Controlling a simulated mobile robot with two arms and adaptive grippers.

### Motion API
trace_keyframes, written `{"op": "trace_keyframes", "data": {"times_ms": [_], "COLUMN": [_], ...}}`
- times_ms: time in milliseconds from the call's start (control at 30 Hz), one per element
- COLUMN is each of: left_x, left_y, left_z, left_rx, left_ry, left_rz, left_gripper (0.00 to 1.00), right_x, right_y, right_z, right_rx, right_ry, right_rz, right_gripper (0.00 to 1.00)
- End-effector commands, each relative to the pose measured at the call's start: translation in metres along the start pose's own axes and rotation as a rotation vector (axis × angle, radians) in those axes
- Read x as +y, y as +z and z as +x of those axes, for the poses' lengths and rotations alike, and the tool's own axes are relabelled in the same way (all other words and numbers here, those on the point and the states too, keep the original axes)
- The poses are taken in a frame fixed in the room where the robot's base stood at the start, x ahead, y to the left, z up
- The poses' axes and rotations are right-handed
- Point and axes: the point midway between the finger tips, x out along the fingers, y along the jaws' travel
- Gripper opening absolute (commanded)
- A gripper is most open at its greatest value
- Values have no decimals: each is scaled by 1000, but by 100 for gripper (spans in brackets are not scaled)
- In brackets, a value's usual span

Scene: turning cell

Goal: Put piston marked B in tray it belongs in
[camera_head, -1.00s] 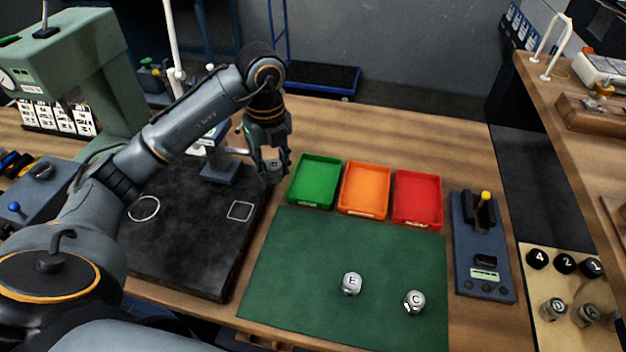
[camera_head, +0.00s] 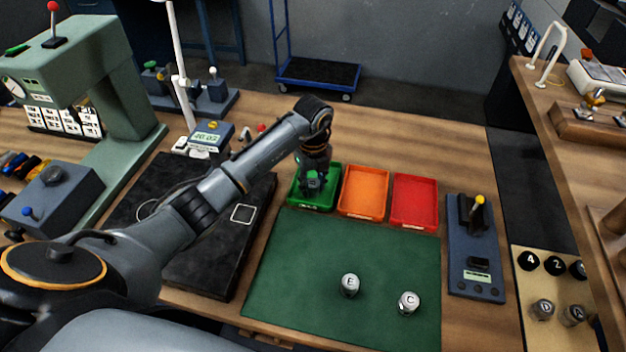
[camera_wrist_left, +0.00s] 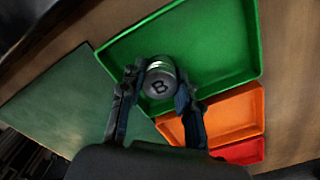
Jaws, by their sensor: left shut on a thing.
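My left gripper (camera_head: 313,190) is over the green tray (camera_head: 329,208) in the head view, pointing down. In the left wrist view my left gripper (camera_wrist_left: 160,98) is shut on the piston marked B (camera_wrist_left: 157,84), a grey metal cylinder with its letter facing the camera. The piston is over the green tray (camera_wrist_left: 215,40); I cannot tell whether it touches the floor of the tray. The orange tray (camera_head: 363,190) and the red tray (camera_head: 414,200) stand to the right, both empty. My right gripper is not in view.
Pistons E (camera_head: 350,285) and C (camera_head: 408,303) stand on the green mat (camera_head: 300,255). A dark blue gauge device (camera_head: 476,250) is right of the mat. A black plate (camera_head: 215,255) lies left, beside a green press (camera_head: 110,80).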

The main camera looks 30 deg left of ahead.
Motion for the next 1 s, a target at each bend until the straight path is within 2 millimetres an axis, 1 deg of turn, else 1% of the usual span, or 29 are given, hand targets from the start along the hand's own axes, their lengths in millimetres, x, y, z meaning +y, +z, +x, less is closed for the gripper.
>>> {"op": "trace_keyframes", "data": {"times_ms": [267,300,400,667,767,800,867,967,1000], "left_x": [0,0,0,0,0,-1,-1,-1,-2], "left_y": [0,0,0,0,0,1,2,2,2], "left_z": [3,3,3,2,-2,-4,-11,-29,-37], "left_rx": [0,0,0,0,0,-1,-3,-4,-5], "left_ry": [-1,0,0,-1,-2,-3,-4,-6,-7], "left_rz": [0,0,0,0,0,0,0,1,1], "left_gripper": [0,37,55,55,55,55,55,55,55], "right_x": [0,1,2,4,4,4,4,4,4], "right_y": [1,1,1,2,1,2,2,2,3], "right_z": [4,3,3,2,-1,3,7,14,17], "right_rx": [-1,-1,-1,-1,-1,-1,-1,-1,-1], "right_ry": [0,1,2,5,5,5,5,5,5], "right_rz": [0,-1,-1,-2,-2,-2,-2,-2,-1], "right_gripper": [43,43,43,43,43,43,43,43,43]}}
